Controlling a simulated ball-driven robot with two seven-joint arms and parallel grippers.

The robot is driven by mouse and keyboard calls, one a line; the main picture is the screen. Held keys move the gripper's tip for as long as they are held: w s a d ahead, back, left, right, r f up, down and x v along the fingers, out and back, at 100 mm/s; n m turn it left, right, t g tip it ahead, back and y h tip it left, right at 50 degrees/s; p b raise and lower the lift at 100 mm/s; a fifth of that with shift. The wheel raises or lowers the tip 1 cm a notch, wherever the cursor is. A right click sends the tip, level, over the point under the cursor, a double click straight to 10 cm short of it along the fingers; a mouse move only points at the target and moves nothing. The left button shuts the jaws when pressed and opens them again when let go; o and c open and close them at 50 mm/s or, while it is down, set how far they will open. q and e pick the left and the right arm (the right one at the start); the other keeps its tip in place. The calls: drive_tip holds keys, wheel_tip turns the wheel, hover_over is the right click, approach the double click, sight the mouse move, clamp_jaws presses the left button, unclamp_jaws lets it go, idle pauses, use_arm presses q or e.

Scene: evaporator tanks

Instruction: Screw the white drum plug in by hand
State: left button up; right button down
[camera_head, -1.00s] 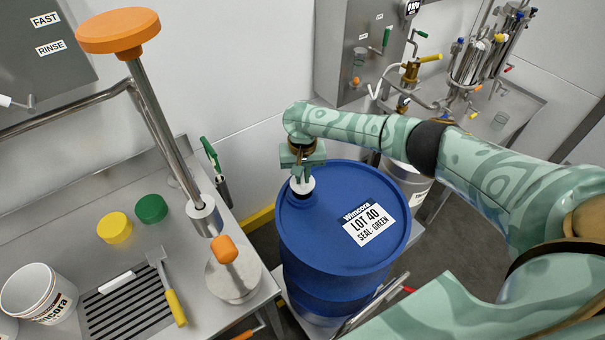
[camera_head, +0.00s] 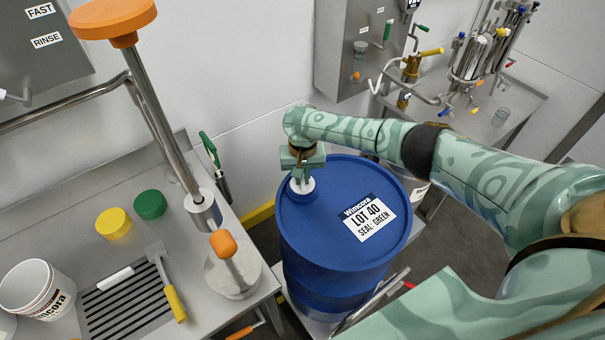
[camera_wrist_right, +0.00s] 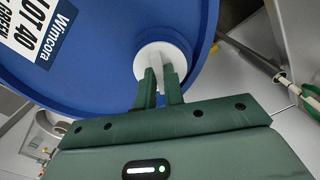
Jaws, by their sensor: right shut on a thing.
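The blue drum (camera_head: 330,245) stands upright in the middle of the head view, with a label reading LOT 40 SEAL-GREEN on its top. The white drum plug (camera_head: 302,186) is at the drum top's left edge, over the bung spot. My right gripper (camera_head: 301,178) points down from above and is shut on the plug. In the right wrist view, the two green fingers (camera_wrist_right: 160,90) pinch a raised grip on the round white plug (camera_wrist_right: 160,56). The plug lies flat against the drum top (camera_wrist_right: 110,50); its thread is hidden. My left gripper is not in view.
A steel bench at left holds a yellow cap (camera_head: 113,223), a green cap (camera_head: 150,204), a scraper with yellow handle (camera_head: 175,303) and a white bucket (camera_head: 38,289). An orange-topped steel post (camera_head: 160,110) rises left of the drum. Valves and pipes (camera_head: 410,70) stand behind.

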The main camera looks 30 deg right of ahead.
drive_tip(key=shift+f, duration=0.3)
drive_tip(key=c, duration=1.4)
unclamp_jaws()
drive_tip(key=shift+c, duration=0.2)
drive_tip(key=shift+r, duration=0.1)
wheel_tip(320, 180, up, 6)
drive_tip(key=p, duration=0.5)
drive_tip(key=shift+p, duration=0.4)
